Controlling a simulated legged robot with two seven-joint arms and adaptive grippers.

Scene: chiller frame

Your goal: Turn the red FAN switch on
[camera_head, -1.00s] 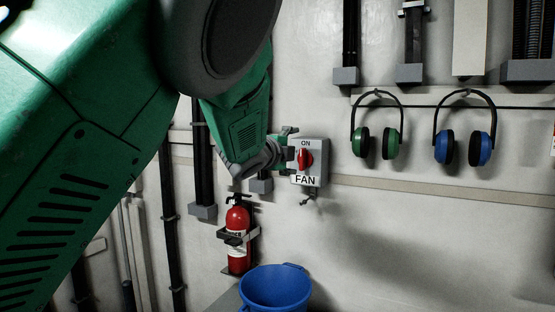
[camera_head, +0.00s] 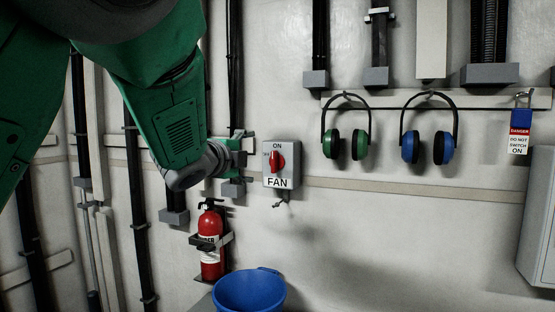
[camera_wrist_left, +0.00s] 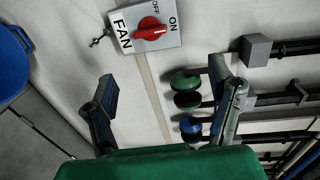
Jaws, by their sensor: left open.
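The grey FAN switch box (camera_head: 282,180) is on the wall in the middle of the head view. Its red knob (camera_head: 277,161) has its long axis roughly upright, in line with the ON label above; which end is its pointer I cannot tell. My left gripper (camera_head: 246,160) is open and empty just left of the box, apart from the knob. In the left wrist view the red knob (camera_wrist_left: 151,29) lies beyond the spread fingers of my left gripper (camera_wrist_left: 170,95), towards the top of the picture. My right gripper is not in view.
Green earmuffs (camera_head: 346,135) and blue earmuffs (camera_head: 428,140) hang right of the box. A red fire extinguisher (camera_head: 211,240) and a blue bucket (camera_head: 249,290) are below. A danger tag (camera_head: 520,135) hangs at far right. The wall below the earmuffs is clear.

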